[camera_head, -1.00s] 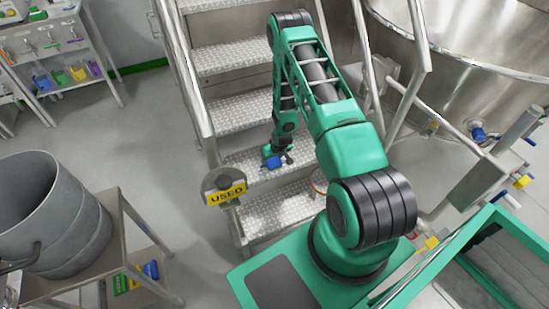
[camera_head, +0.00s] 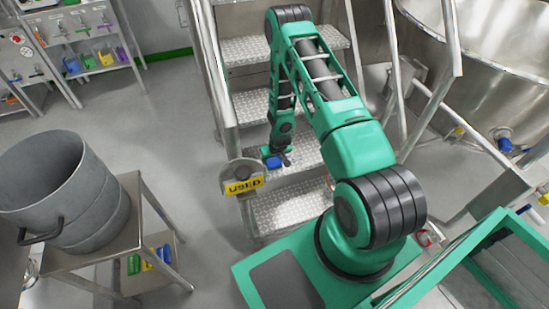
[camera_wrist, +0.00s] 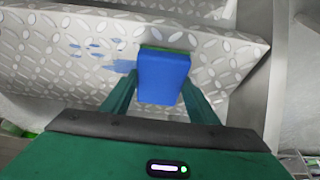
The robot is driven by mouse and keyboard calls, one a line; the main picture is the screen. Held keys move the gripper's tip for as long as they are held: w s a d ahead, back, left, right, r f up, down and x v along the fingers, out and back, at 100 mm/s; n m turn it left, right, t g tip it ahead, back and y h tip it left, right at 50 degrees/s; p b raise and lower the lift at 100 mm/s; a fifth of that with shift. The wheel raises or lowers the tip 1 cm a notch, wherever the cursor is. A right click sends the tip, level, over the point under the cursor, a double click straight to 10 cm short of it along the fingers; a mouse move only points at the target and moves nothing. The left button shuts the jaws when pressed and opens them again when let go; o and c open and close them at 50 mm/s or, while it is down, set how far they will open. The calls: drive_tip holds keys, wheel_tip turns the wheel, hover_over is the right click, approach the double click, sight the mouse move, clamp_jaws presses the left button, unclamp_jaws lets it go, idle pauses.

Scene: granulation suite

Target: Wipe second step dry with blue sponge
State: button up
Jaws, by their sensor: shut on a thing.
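My gripper (camera_wrist: 160,92) is shut on the blue sponge (camera_wrist: 163,78), which has a green strip along its far edge. In the head view the sponge (camera_head: 273,162) is at the left part of the second step (camera_head: 306,152) from the bottom, beside the yellow USED sign. The wrist view shows the step's patterned metal tread (camera_wrist: 215,52) behind the sponge. Bluish wet patches (camera_wrist: 90,48) lie on the tread to the left of the sponge, and one reaches its left side. I cannot tell whether the sponge touches the tread.
The round USED sign (camera_head: 243,184) stands close at the left of the stairs. Handrails (camera_head: 212,75) flank the steps. A grey bucket (camera_head: 70,200) stands on a metal stand at left, and a large steel vessel (camera_head: 495,80) is at right.

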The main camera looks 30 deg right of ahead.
drive_tip(key=shift+w+a+r, duration=0.1)
drive_tip(key=shift+a+r, duration=0.2)
drive_tip(key=shift+a, duration=0.2)
drive_tip(key=shift+w+a+r, duration=0.2)
drive_tip(key=shift+a+r, duration=0.1)
drive_tip(key=shift+r, duration=0.1)
drive_tip(key=shift+s+d+r, duration=0.1)
drive_tip(key=shift+r, duration=3)
drive_tip(key=shift+r, duration=0.15)
drive_tip(key=s+a+r, duration=0.2)
drive_tip(key=a+r, duration=0.1)
drive_tip(key=r, duration=0.4)
drive_tip(key=s+a+r+n, duration=0.1)
drive_tip(key=a+r, duration=0.3)
drive_tip(key=r, duration=0.4)
drive_tip(key=s+a+r+n+y, duration=0.1)
drive_tip(key=s+a+r, duration=0.2)
drive_tip(key=r, duration=0.4)
drive_tip(key=shift+s+a+r, duration=0.15)
drive_tip(key=shift+s+a, duration=0.25)
drive_tip(key=shift+s, duration=0.1)
